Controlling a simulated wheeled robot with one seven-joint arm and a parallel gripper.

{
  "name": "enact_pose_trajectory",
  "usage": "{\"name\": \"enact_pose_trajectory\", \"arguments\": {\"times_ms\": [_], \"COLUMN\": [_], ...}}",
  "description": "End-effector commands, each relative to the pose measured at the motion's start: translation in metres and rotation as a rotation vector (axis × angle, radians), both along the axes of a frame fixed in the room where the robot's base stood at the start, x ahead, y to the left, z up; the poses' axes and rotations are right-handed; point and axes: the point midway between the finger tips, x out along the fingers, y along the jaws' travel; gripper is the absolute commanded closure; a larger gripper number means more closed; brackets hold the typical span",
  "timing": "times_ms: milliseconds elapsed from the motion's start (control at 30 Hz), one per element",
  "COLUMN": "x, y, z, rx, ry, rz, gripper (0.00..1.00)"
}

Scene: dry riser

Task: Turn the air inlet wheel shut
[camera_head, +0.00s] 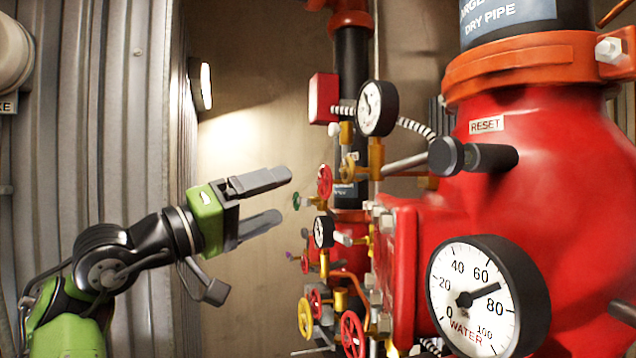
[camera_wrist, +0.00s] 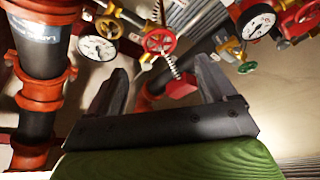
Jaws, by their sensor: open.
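My gripper (camera_head: 284,197) is open and empty, with its two fingers pointing right toward the valve piping in the head view. A small red handwheel (camera_head: 325,181) stands just beyond the fingertips, apart from them. It seems to be the red wheel (camera_wrist: 160,41) above the gap between my fingers (camera_wrist: 160,68) in the wrist view. A small green wheel (camera_head: 296,201) shows near the fingertips. Several other wheels sit lower, including a yellow wheel (camera_head: 305,318) and a red wheel (camera_head: 352,334). No readable label shows which one is the air inlet wheel.
The large red valve body (camera_head: 560,190) fills the right side, with a water gauge (camera_head: 474,300) on its front. A smaller gauge (camera_head: 377,108) and a black lever (camera_head: 480,156) stick out nearby. A corrugated wall (camera_head: 130,150) stands behind my arm at left.

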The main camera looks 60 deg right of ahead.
Motion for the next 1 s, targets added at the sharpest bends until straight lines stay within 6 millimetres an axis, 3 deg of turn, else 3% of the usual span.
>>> {"name": "enact_pose_trajectory", "arguments": {"times_ms": [200, 400, 733, 767, 1000], "x": [-0.027, -0.043, -0.045, -0.046, -0.045], "y": [-0.048, -0.078, -0.085, -0.085, -0.085], "z": [0.016, 0.026, 0.027, 0.027, 0.027], "rx": [0.001, 0.000, -0.001, 0.000, 0.000], "ry": [-0.003, -0.001, -0.001, -0.001, -0.001], "rz": [-0.003, 0.000, 0.002, 0.002, 0.002], "gripper": [0.16, 0.16, 0.16, 0.18, 0.54]}}
